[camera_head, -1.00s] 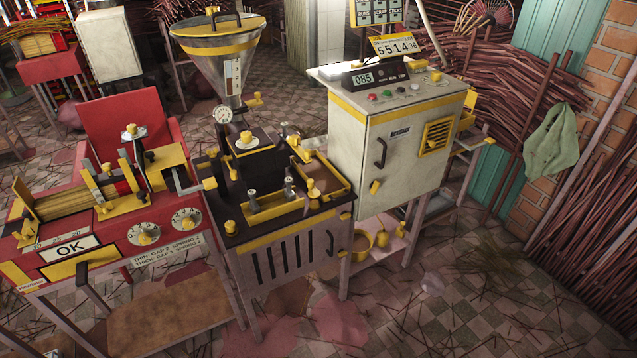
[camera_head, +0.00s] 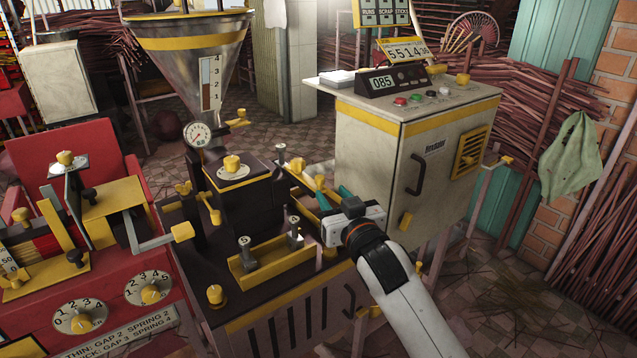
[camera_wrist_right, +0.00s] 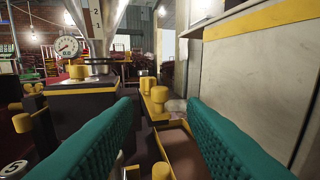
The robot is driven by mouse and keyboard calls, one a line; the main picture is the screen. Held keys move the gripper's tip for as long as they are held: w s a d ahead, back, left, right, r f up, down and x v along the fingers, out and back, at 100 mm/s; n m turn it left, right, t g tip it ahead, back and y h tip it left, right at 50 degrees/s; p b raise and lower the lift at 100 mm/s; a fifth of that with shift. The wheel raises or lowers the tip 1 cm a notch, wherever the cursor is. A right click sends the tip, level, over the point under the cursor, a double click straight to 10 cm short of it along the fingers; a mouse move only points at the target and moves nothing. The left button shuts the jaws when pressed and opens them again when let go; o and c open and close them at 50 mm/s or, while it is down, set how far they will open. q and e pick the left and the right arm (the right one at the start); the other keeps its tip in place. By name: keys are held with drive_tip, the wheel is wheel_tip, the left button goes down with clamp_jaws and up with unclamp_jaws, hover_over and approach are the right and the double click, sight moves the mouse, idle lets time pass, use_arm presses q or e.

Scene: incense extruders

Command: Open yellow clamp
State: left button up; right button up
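My right gripper (camera_head: 333,196) reaches in from the lower right, over the right side of the dark machine table. Its two teal fingers stand apart with nothing between them, also in the right wrist view (camera_wrist_right: 162,125). Just beyond the fingertips are an upright yellow knob (camera_head: 297,165) and a yellow fitting (camera_head: 320,182) by a yellow-edged tray (camera_wrist_right: 178,142). The right wrist view shows a yellow knob (camera_wrist_right: 158,99) ahead, between the fingers and apart from them. I cannot tell for sure which yellow part is the clamp. My left gripper is not in view.
The grey control cabinet (camera_head: 370,150) stands close on the gripper's right. The steel hopper (camera_head: 190,75) and pressure gauge (camera_head: 198,134) rise behind the black block. A yellow holder (camera_head: 262,268) with small weights lies left of the gripper. The red machine (camera_head: 105,150) is far left.

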sight(321, 181)
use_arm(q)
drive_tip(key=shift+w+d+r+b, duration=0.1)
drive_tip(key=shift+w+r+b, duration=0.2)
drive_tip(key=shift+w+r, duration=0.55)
use_arm(e)
drive_tip(key=x, duration=0.8)
clamp_jaws()
